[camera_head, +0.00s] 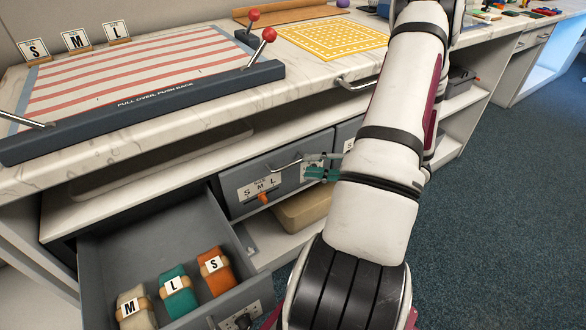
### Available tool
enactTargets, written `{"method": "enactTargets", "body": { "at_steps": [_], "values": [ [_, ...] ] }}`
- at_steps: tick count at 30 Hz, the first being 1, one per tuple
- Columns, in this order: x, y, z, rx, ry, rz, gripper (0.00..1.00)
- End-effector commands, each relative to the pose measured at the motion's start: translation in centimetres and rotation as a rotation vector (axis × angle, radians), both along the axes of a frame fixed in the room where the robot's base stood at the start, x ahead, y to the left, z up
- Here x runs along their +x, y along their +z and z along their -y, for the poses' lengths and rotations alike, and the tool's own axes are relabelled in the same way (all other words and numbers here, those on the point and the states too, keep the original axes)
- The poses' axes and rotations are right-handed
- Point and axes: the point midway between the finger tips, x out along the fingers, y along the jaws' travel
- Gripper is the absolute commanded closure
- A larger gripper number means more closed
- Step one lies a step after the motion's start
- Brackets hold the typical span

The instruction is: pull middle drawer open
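The middle drawer (234,196) is shut, with a grey front, a metal bar handle (287,165), a card marked S, M, L and an orange knob. My gripper (308,166) reaches in from the right, just past the handle's right end. Its teal-tipped fingers look apart, one above the other, with part of the drawer front showing between them. I see no grip on the handle; any contact with it is unclear. My arm hides the gripper's base and much of what lies right of the middle drawer.
The left drawer (130,240) stands open with rolls marked M (134,308), L (176,290) and S (215,270). Above is a marble counter (215,100) with a striped board (130,75) and red-knobbed levers. A tan bin (303,212) sits below. Carpet (490,200) is clear at right.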

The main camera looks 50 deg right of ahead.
Motion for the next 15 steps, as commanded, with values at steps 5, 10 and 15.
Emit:
{"method": "enactTargets", "body": {
  "at_steps": [5, 10, 15],
  "values": [
    [2.8, -0.6, -1.4, 0.0, 0.004, 0.001, 0.71],
    [4.4, -0.8, -2.1, -0.002, 0.001, 0.001, 0.71],
    [4.9, -0.8, -2.4, -0.001, 0.001, 0.0, 0.71]
  ]
}}
